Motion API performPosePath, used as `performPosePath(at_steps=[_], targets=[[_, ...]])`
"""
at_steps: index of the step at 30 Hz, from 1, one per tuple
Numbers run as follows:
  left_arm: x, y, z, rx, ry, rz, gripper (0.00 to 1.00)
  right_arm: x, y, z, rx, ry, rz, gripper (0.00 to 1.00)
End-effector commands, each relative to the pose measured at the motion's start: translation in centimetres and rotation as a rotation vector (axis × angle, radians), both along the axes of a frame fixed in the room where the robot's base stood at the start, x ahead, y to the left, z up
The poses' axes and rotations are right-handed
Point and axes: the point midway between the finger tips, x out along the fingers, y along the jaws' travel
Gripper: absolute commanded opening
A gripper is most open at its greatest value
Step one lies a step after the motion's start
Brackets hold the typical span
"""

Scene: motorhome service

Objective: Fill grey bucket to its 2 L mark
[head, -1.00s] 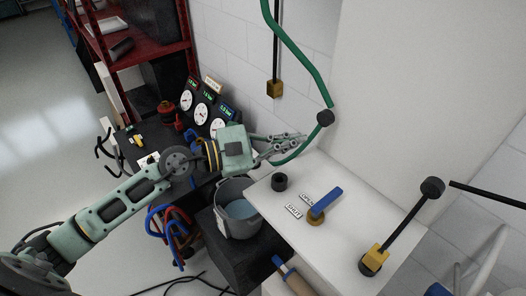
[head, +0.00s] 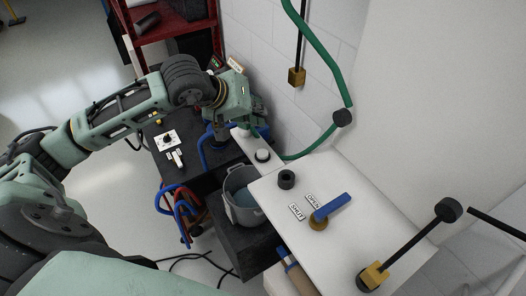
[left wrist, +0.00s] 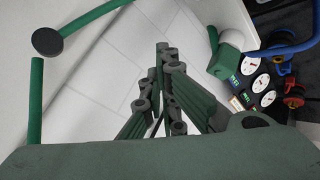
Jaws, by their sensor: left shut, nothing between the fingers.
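A blue lever (head: 333,206) sits on the counter beside OPEN and SHUT labels (head: 305,206), pointing up and right, away from both. A green hose (head: 318,45) runs down the wall and bends back above the counter. My left gripper (left wrist: 163,50) is shut and empty. In the head view it is behind and above the bucket, its fingers mostly hidden. My right gripper is out of view.
A white round knob (head: 262,155) and a black ring (head: 287,179) are on the counter side. Red and blue hoses (head: 180,208) hang left of the bucket. Gauges (left wrist: 261,83) show in the left wrist view.

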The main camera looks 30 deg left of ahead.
Motion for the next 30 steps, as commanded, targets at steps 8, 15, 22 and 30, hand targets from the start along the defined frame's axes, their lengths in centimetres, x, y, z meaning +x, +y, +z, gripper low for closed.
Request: performPosePath(at_steps=[8, 15, 22, 30], targets=[[-0.1, -0.1, -2.1, -0.004, 0.004, 0.001, 0.0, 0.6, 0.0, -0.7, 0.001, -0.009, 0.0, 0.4], [-0.1, -0.1, -5.6, -0.005, 0.005, 0.0, 0.0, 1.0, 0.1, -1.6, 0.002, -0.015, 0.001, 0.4], [0.0, 0.0, -8.2, -0.003, 0.0, 0.0, 0.0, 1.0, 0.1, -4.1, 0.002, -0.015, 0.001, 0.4], [0.0, -0.1, -8.9, -0.004, 0.001, 0.001, 0.0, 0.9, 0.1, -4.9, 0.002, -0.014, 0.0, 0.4]])
